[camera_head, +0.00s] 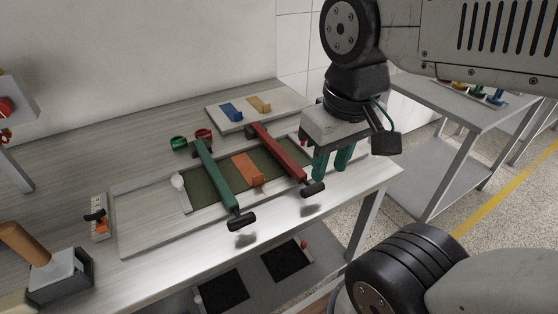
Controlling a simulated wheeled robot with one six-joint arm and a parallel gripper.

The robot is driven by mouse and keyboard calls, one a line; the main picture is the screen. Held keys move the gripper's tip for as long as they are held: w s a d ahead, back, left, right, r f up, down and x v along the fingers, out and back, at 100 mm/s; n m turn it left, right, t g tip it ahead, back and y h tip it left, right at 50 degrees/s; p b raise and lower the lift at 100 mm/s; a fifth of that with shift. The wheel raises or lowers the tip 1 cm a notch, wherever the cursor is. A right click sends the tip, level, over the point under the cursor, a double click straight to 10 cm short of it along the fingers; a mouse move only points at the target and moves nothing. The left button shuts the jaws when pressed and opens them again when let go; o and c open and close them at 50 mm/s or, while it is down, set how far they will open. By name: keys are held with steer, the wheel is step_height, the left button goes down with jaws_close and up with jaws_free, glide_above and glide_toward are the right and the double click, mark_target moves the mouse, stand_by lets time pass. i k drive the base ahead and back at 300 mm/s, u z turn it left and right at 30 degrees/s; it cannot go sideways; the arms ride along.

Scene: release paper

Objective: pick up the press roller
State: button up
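No single item is clearly the press roller. A green bar (217,177) and a red bar (277,153), each with a black cylindrical end, lie slantwise across a dark green mat on a grey board (140,234). A tool with a brown cylindrical handle (22,242) on a grey block stands at the lower left. My gripper (331,175) points down at the board's right end, right of the red bar. Its two teal fingers are apart, with nothing visible between them.
An orange block (247,169) lies between the bars. A tray (286,108) with blue and tan blocks lies behind. Green (179,143) and red (204,134) rings stand behind the green bar. The table's front edge is close; a shelf with black squares (222,292) is below.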

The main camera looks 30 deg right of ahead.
mark_target(48, 269)
steer(key=u, duration=3.05)
steer(key=i, duration=0.95)
steer(key=z, duration=3)
